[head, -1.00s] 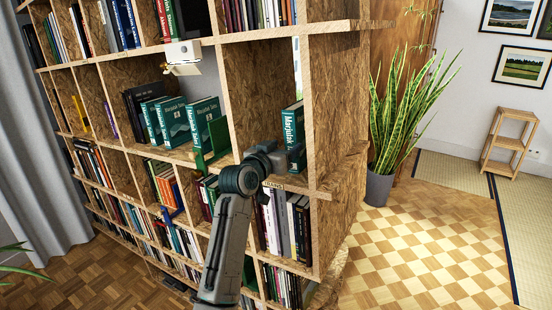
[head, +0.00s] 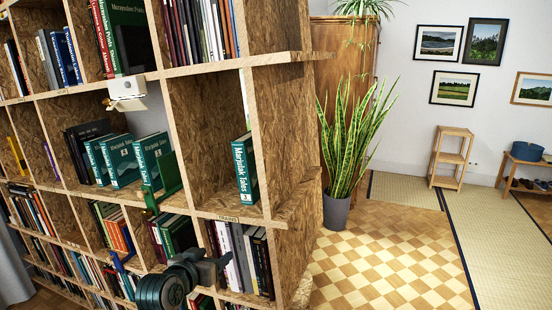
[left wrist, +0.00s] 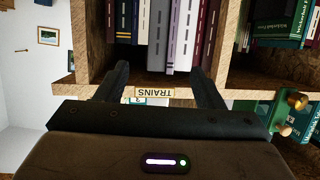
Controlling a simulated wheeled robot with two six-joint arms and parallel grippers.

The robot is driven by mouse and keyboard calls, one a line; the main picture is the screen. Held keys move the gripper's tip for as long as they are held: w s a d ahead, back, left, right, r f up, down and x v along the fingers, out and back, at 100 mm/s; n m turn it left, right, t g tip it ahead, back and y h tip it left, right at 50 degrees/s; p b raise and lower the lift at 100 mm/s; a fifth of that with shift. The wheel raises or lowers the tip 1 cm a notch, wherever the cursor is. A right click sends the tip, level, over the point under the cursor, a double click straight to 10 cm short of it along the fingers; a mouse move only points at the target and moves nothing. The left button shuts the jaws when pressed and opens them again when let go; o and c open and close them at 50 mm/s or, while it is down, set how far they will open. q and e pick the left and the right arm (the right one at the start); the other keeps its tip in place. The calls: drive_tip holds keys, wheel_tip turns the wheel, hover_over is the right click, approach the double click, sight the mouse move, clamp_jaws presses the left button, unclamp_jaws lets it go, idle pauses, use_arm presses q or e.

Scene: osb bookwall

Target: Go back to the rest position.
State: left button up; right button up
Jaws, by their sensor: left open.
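My left gripper (head: 218,265) is low in the head view, in front of the lower shelf row of the bookwall (head: 282,140). In the left wrist view, which looks upside down, its two fingers (left wrist: 162,82) are apart with nothing held between them. Beyond them are a shelf edge with a "TRAINS" label (left wrist: 155,92) and several upright books (left wrist: 158,35). My right gripper is not in view.
More teal books (head: 118,160) stand in the compartment to the left, beside a green bookend (head: 168,178). A white device (head: 126,92) hangs at the shelf edge above. Right of the bookwall are a potted plant (head: 337,208), a wooden stand (head: 450,158) and open checkered floor (head: 375,260).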

use_arm(q)
drive_tip(key=s+a+f+g+y, duration=0.1)
drive_tip(key=s+a+f+g, duration=0.15)
drive_tip(key=s+f, duration=0.6)
drive_tip(key=s+a+f+g+y, duration=0.2)
drive_tip(key=s+f+g, duration=0.1)
drive_tip(key=s+f, duration=0.55)
drive_tip(key=s+a+f+n+g+y, duration=0.1)
drive_tip(key=s+a+f+g, duration=0.1)
drive_tip(key=s, duration=1)
drive_tip(key=s+a+f+g+y, duration=0.1)
drive_tip(key=s+a+f+g, duration=0.15)
drive_tip(key=s, duration=0.85)
drive_tip(key=a+f+g, duration=0.1)
drive_tip(key=a+f, duration=0.2)
drive_tip(key=f, duration=2.8)
drive_tip(key=s+a+f+g, duration=0.1)
drive_tip(key=s+f, duration=1.7)
drive_tip(key=shift+s+f+n, duration=0.2)
drive_tip(key=shift+n, duration=0.1)
drive_tip(key=shift+c, duration=0.4)
